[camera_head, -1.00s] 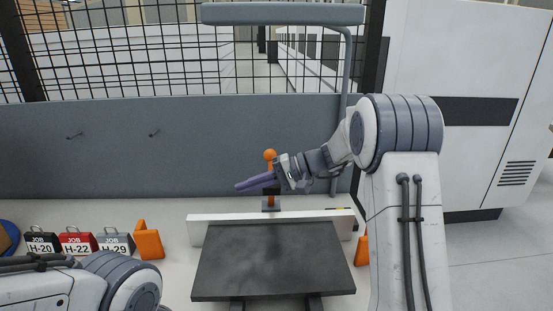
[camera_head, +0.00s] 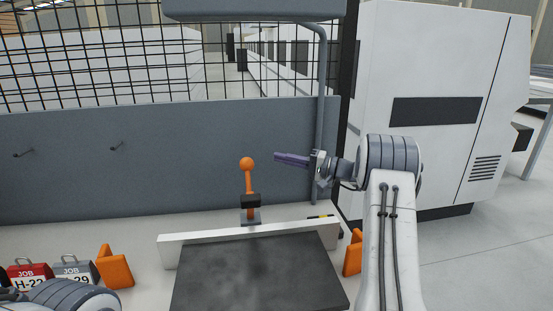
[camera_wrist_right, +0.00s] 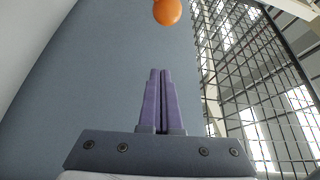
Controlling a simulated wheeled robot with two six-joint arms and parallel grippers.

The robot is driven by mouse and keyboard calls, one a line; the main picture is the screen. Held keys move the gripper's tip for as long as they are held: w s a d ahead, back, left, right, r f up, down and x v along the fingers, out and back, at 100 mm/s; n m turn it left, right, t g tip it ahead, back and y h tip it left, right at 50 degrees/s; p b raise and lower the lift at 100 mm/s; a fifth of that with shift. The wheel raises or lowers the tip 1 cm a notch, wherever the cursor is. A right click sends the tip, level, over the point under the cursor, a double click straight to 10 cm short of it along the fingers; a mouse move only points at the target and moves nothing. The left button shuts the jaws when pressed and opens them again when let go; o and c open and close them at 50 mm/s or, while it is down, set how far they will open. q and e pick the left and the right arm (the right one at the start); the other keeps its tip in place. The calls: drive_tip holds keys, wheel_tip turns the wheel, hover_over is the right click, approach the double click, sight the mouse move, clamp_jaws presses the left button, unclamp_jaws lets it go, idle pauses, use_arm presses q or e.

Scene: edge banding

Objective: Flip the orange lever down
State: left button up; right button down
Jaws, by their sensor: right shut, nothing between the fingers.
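The orange lever (camera_head: 249,182) stands upright on a small grey base behind the white fence at the back of the bench. A dark block sits around its lower part, and a round orange knob tops it. The knob (camera_wrist_right: 168,11) also shows at the top edge of the right wrist view, ahead of the fingertips. My right gripper (camera_head: 276,156) is shut and empty, with its purple fingers pointing left. It is to the right of the knob, apart from it, at about its height. The fingers (camera_wrist_right: 161,72) lie together in the right wrist view. My left gripper is out of view.
A dark plate (camera_head: 255,272) lies in front of the white fence (camera_head: 190,242). Orange brackets (camera_head: 114,267) stand on both sides. A red job box (camera_head: 28,272) and a grey one (camera_head: 72,266) are at left. A grey panel (camera_head: 70,175) and a vertical post (camera_head: 321,120) rise behind.

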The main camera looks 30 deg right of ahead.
use_arm(q)
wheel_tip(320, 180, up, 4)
drive_tip(key=p, duration=0.3)
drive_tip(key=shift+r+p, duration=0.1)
drive_tip(key=shift+p, duration=0.3)
use_arm(e)
drive_tip(key=w+a, duration=0.2)
drive_tip(key=a, duration=0.5)
drive_tip(key=shift+a, duration=0.3)
